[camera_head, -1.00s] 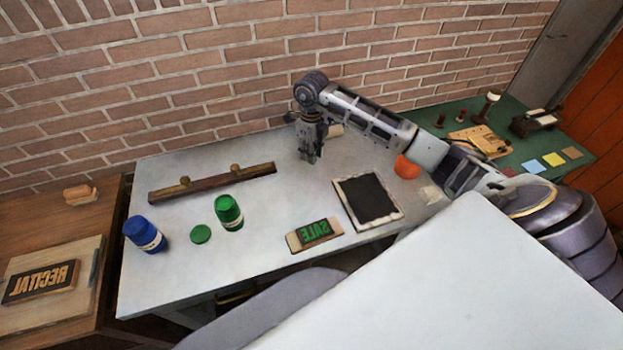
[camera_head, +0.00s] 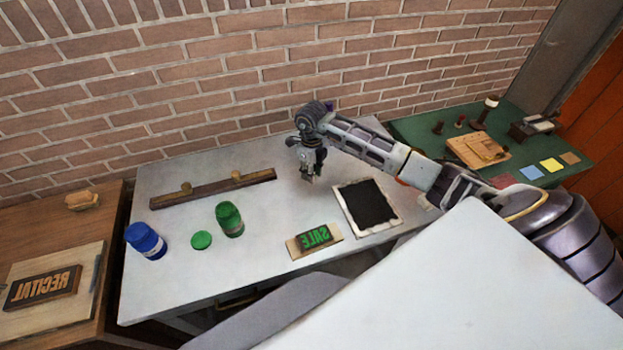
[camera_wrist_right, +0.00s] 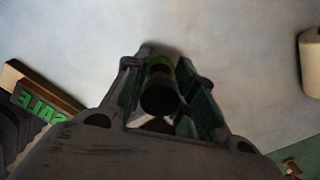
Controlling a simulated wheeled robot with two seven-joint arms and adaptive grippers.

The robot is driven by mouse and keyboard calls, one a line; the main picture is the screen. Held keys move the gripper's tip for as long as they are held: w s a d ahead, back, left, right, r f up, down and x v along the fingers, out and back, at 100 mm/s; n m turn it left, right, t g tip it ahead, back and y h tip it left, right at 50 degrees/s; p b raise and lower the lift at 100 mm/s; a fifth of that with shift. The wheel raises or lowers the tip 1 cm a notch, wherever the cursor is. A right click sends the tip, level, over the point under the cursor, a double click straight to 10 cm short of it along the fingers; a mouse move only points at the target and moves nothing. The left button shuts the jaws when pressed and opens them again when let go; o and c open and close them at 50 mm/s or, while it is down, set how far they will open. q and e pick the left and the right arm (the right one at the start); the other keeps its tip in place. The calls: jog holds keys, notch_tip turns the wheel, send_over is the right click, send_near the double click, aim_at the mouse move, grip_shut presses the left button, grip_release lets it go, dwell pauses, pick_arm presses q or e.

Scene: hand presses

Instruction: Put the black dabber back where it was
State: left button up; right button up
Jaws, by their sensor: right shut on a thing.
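My right gripper (camera_head: 309,179) is above the pale table (camera_head: 260,255), between the wooden rack and the black slab. In the right wrist view, the gripper (camera_wrist_right: 160,112) is shut on a dark, round-topped thing, the black dabber (camera_wrist_right: 158,95), held between its fingers. A greenish edge shows beyond its top. In the head view the dabber is mostly hidden by the fingers. The long brown wooden rack (camera_head: 212,190) with two brass-coloured knobs lies at the back left of the table. My left gripper is not in view.
A green jar (camera_head: 230,220), green lid (camera_head: 202,240) and blue jar (camera_head: 146,241) stand at the left. A SALE block (camera_head: 314,237) and a white-framed black slab (camera_head: 366,205) lie nearer the right. A brick wall (camera_head: 200,90) is behind. The table's middle is clear.

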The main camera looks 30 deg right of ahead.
jog(key=shift+f+p, duration=0.3)
jog(key=shift+f, duration=1.55)
jog(key=shift+f, duration=0.1)
jog(key=o, duration=1)
jog(key=shift+c, duration=0.2)
jog(key=shift+r, duration=0.2)
notch_tip(320, 180, up, 12)
jog(key=shift+f+b, duration=0.1)
jog(key=shift+b, duration=1)
